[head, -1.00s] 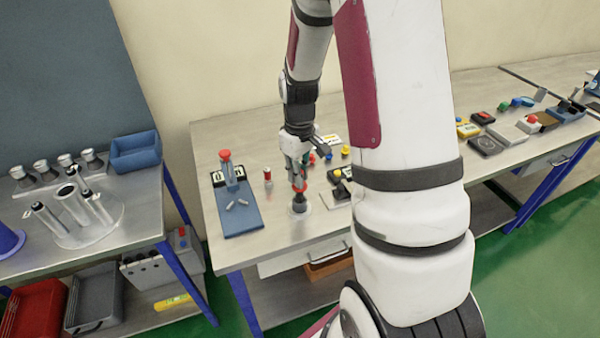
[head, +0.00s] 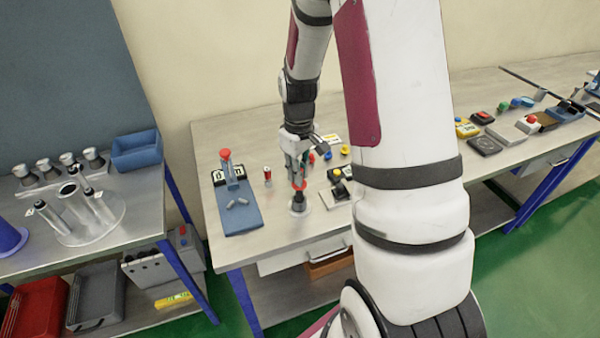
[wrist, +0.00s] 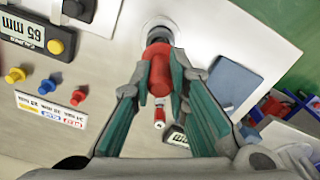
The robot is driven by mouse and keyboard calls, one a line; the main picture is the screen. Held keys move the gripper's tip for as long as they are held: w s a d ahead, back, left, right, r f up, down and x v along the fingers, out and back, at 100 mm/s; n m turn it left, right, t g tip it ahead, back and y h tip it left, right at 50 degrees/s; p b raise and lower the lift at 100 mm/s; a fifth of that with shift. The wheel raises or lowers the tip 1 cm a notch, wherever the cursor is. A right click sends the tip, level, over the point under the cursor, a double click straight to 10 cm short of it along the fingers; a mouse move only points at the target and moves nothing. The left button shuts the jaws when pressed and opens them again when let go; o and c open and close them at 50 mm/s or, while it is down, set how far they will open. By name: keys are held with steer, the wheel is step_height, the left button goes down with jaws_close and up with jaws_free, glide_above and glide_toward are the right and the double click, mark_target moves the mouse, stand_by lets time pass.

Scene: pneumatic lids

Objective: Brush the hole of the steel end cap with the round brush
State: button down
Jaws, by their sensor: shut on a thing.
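My gripper (wrist: 158,88) is shut on a red handle, which I take to be the round brush (wrist: 160,72). It points down, with a dark part below the red one. In the head view my gripper (head: 298,178) is over the front of the middle bench, and the brush's dark part (head: 298,197) stands just above or in a small pale round piece (head: 298,210). This is probably the steel end cap; its rim also shows in the wrist view (wrist: 160,24). The hole is hidden, so I cannot tell how deep the brush sits.
A blue stand with a red knob (head: 239,205) is left of my gripper. A small red-and-silver piece (head: 267,175) stands close behind. The left bench (head: 135,225) holds steel tubes on a round plate.

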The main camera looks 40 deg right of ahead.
steer(key=shift+f, duration=0.95)
steer(key=shift+r+p, duration=1.1)
steer(key=shift+r, duration=2.45)
